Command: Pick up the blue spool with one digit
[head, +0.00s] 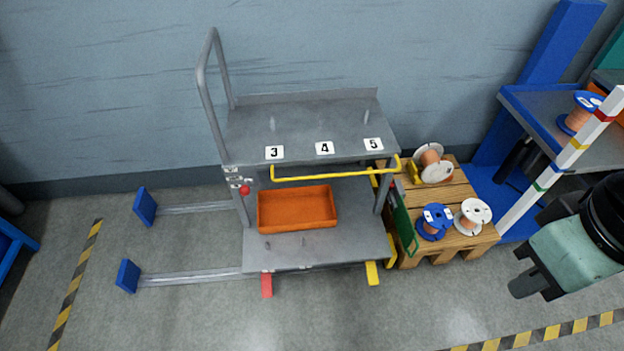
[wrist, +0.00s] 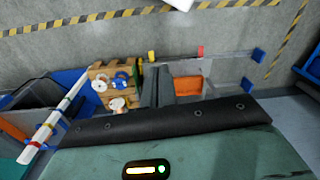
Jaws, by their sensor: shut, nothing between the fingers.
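A blue spool (head: 434,221) wound with copper wire sits on a wooden pallet (head: 462,250) right of the cart. White marks show on its top, too small to read surely. It also shows in the wrist view (wrist: 121,80). A second blue spool (head: 582,112) sits on the bench at the right; its marking is not readable. My gripper (head: 526,285) is at the right of the head view, above the floor, to the right of and nearer than the pallet. In the wrist view its dark fingers (wrist: 160,76) are close together and hold nothing.
Two white spools (head: 433,164) (head: 473,216) share the pallet. A grey cart (head: 300,255) labelled 3, 4, 5 carries an orange bin (head: 296,208) and a yellow bar (head: 335,172). A striped post (head: 565,158) stands between pallet and bench (head: 540,115). The front floor is clear.

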